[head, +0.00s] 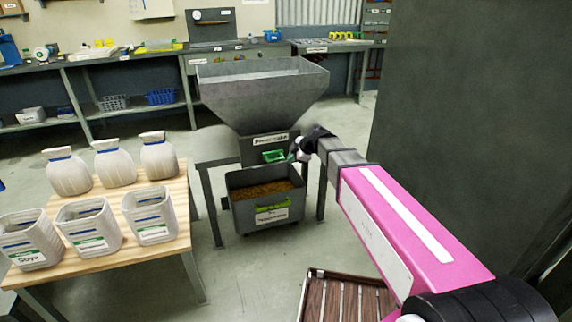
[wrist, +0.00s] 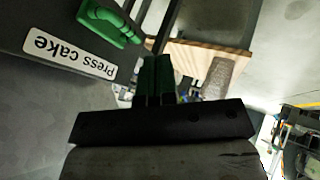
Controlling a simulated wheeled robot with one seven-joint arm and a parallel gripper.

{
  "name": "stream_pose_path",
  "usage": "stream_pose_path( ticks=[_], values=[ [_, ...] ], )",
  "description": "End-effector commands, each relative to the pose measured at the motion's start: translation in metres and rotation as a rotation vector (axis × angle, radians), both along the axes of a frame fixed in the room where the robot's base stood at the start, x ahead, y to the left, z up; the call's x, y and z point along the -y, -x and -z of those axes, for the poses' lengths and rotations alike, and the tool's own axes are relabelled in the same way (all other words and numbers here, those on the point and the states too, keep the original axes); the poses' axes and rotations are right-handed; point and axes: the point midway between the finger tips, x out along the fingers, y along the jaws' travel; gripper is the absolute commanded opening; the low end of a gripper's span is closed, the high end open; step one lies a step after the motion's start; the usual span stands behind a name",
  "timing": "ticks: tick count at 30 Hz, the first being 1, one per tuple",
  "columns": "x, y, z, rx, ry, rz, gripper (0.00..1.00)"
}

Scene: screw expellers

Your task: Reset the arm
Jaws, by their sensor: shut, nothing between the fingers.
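My arm reaches in from the right side of the head view, with a pink link in front. My gripper (head: 297,152) is beside the grey machine (head: 262,95), close to the right of a green handle (head: 274,156) below the hopper. In the wrist view my gripper (wrist: 160,78) is shut and empty, its fingers together. That view also shows a green handle (wrist: 108,22) on a grey panel with an upside-down "Press cake" label (wrist: 68,56), apart from the fingers.
A grey bin (head: 248,215) of brown material stands under the hopper. A wooden table (head: 180,190) at left holds white sacks (head: 115,168) and open white containers (head: 90,238). A slatted crate (head: 340,298) is on the floor, front centre. A dark wall (head: 460,110) rises at right.

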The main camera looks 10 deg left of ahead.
Motion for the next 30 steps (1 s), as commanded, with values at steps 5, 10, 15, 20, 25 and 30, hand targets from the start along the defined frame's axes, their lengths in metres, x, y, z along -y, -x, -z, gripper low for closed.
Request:
stream_pose_path(
  ticks=[5,10,15,20,25,30],
  values=[
    [0.016,0.006,-0.01,-0.014,0.004,0.019,0.0],
    [0.06,0.016,0.009,-0.132,0.033,0.178,0.0],
    [0.133,0.04,0.04,-0.326,0.083,0.484,0.0],
    [0.204,0.07,0.068,-0.501,0.127,0.828,0.0],
    [0.276,0.109,0.092,-0.651,0.164,1.22,0.0],
    [0.335,0.149,0.108,-0.746,0.187,1.585,0.0]
  ],
)
